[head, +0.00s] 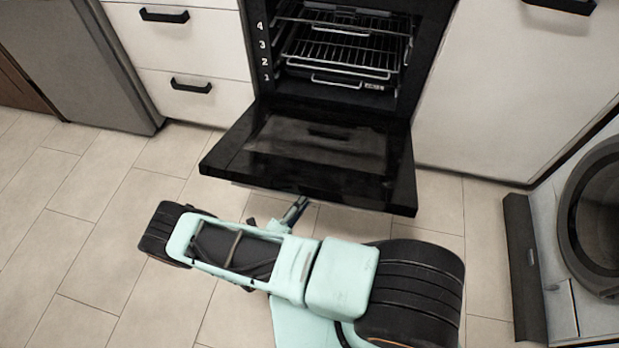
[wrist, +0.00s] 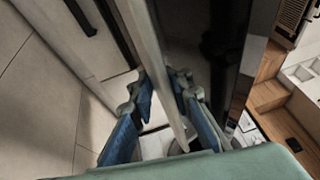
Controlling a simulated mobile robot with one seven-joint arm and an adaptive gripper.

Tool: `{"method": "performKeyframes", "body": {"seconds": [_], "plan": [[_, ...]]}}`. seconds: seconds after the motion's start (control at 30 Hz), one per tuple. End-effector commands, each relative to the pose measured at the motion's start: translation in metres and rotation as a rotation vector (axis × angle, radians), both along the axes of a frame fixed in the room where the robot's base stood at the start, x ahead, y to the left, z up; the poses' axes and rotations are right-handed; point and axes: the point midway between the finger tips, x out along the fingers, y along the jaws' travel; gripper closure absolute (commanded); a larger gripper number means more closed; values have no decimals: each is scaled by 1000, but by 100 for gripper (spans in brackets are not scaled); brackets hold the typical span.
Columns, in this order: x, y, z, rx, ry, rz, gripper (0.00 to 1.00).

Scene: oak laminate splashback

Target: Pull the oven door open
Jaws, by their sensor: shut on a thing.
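The black oven door (head: 310,150) is swung down and wide open, sloping out from the front of the oven (head: 262,55). The oven cavity with its wire racks (head: 340,50) is exposed. My gripper (head: 294,210) is at the door's outer front edge, its tips partly hidden below that edge in the head view. In the wrist view, my gripper (wrist: 160,105) has its blue-padded fingers on both sides of the long grey bar handle (wrist: 152,65) and is shut on it.
White drawers (head: 195,60) with black handles stand left of the oven, and a white cabinet front (head: 500,90) stands right. A grey appliance (head: 85,60) is at far left. A front-loading washer (head: 595,220) is at far right. Tiled floor (head: 75,235) is clear at left.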

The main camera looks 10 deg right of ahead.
Motion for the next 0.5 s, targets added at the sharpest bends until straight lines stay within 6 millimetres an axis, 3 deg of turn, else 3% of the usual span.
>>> {"method": "performKeyframes", "body": {"seconds": [0.2, 0.5], "plan": [[-8, 3, -35, -1, 1, -3, 100], [-9, 4, -56, 0, 2, -3, 100]]}}
